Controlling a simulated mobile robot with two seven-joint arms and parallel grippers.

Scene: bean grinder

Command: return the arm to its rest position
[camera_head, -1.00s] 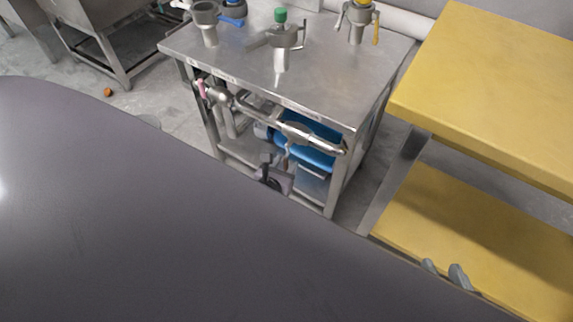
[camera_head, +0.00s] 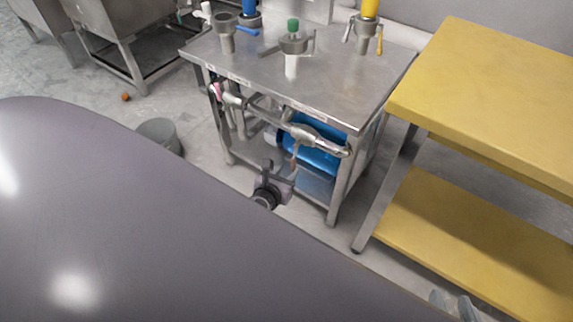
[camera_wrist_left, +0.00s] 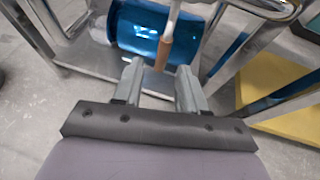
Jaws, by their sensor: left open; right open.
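My left gripper (camera_head: 280,172) is in front of the lower part of the metal table in the head view. It also shows in the left wrist view (camera_wrist_left: 160,78), with its two grey fingers apart and no object held. A thin rod with a brown end (camera_wrist_left: 164,52) shows between and beyond the fingertips; I cannot tell how close it is. My right gripper (camera_head: 455,304) shows only as grey fingers at the bottom edge, in front of the yellow bench. My large dark grey body surface hides the lower left of the head view.
The metal table (camera_head: 345,85) carries several grinder-like fittings. A chrome bar (camera_head: 325,145) runs along its front, and a blue cylinder (camera_head: 318,160) lies underneath, also large in the wrist view (camera_wrist_left: 140,28). A yellow bench (camera_head: 490,90) stands right. A grey bin (camera_head: 160,132) stands left.

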